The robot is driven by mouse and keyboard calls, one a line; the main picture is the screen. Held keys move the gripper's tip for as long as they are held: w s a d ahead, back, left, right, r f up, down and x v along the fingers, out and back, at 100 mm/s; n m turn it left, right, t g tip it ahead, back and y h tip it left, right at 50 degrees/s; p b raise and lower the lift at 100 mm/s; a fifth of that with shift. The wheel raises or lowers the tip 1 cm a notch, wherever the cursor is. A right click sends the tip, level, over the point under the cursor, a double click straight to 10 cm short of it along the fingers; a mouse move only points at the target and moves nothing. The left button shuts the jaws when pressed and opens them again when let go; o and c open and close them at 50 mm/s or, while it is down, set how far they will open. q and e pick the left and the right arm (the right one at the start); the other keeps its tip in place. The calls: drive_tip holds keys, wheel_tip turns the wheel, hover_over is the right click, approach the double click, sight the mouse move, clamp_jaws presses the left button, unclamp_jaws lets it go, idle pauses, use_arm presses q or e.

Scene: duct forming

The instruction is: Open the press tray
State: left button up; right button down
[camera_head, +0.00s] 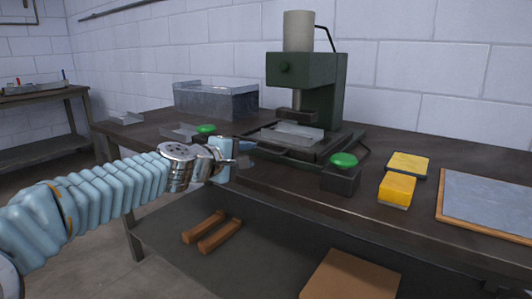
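A dark green press (318,75) stands on the workbench. Its tray (320,153) is at the base, with a bent sheet-metal piece (297,132) lying on it under the ram. A dark bar runs along the tray's front left edge. My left gripper (243,155) is at the left end of this bar, close to it. I cannot tell whether it touches the bar, and its fingers are too small to tell open from shut. My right gripper is not in view.
Green buttons on dark boxes flank the press, one on the right (343,160) and one behind my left wrist (205,128). A metal bin (215,102) stands back left. Yellow blocks (397,188) and a wood-framed panel (487,200) lie right. A cardboard box (350,277) sits below.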

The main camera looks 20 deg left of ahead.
sight(266, 152)
use_arm(q)
drive_tip(key=x, duration=0.8)
drive_tip(key=shift+w+p, duration=0.15)
drive_tip(key=shift+p, duration=0.25)
clamp_jaws()
